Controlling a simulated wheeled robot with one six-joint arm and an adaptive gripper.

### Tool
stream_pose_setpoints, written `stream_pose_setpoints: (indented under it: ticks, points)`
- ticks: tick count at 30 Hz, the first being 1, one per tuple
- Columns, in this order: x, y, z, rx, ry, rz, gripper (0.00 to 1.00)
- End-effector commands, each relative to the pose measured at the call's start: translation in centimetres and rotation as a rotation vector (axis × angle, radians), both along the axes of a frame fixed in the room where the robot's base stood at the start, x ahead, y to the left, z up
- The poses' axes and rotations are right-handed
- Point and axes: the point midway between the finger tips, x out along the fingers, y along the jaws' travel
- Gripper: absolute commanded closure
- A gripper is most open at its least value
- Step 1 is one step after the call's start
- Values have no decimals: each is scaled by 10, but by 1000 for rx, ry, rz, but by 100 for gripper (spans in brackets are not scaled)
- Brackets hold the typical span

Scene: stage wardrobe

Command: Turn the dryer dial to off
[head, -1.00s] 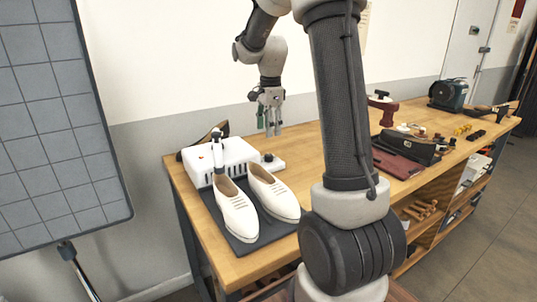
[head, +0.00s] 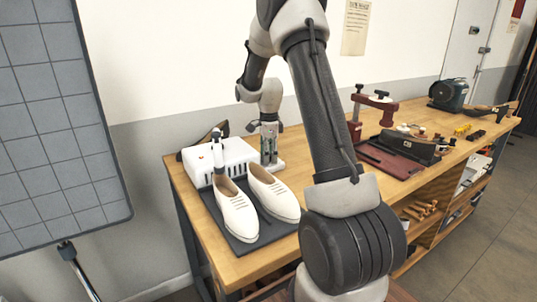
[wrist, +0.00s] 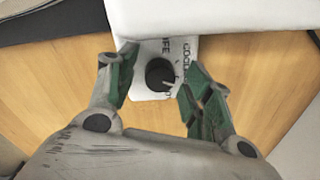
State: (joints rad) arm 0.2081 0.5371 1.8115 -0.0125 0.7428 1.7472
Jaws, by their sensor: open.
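The shoe dryer (head: 240,152) is a white box with dark slots, standing at the left end of the wooden workbench. Its dial (wrist: 160,74) is a black round knob with a pale pointer line, on a small white plate (wrist: 150,95) with dark lettering, partly hidden by my fingers. In the wrist view the pointer slants toward the lower right. My gripper (wrist: 156,78) is open, its green-padded fingers on either side of the dial, with no clear contact. In the head view my gripper (head: 269,158) is lowered over the plate and hides the dial.
White shoes (head: 238,215) stand on a dark mat (head: 245,246) in front of the dryer. A gridded dark board (head: 60,130) stands at the left.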

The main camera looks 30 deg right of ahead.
Motion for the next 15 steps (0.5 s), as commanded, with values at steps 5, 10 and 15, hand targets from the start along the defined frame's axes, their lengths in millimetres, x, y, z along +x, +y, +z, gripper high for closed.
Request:
stream_pose_setpoints:
  ticks: [5, 10, 15]
  points:
    - [0, 0, 0, 0, 0, 0, 55]
    - [0, 0, 0, 0, 0, 0, 86]
    - [0, 0, 1, 0, 0, 1, 95]
